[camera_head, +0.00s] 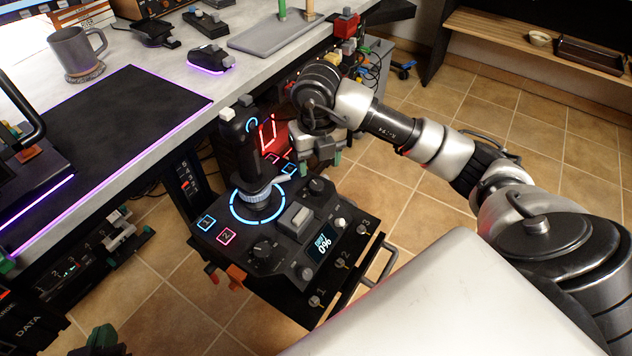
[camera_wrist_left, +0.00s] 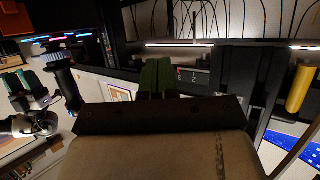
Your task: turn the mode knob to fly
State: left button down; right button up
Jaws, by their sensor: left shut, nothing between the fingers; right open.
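The black control panel (camera_head: 225,262) stands beside the desk and carries a joystick (camera_head: 238,145) inside a blue light ring. A round black knob (camera_head: 262,249) sits at its front left and another knob (camera_head: 318,186) at its back right. I cannot read labels that tell which is the mode knob. A small display (camera_head: 322,243) reads 0%. My right gripper (camera_head: 330,158) is open and empty, just behind the panel's back right. My left gripper (camera_head: 103,343) is at the bottom left, apart from the panel; its green fingers (camera_wrist_left: 155,78) are shut and empty in the wrist view.
The desk (camera_head: 150,55) holds a dark mat (camera_head: 110,140), a mug (camera_head: 77,50) and a mouse (camera_head: 208,57). Tiled floor (camera_head: 440,85) is open to the right.

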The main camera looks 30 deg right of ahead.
aim_at(317, 184)
notch_tip(317, 184, down, 5)
jog(key=shift+b, duration=0.65)
pick_arm(q)
notch_tip(317, 184, up, 6)
jog(key=w+d+t+h, duration=0.1)
jog(key=w+t, duration=0.1)
jog(key=t, duration=0.3)
jog(key=shift+d+h, duration=0.3)
jog(key=shift+h, duration=0.1)
pick_arm(e)
jog(key=shift+f, duration=0.9)
jog(key=c, duration=0.9)
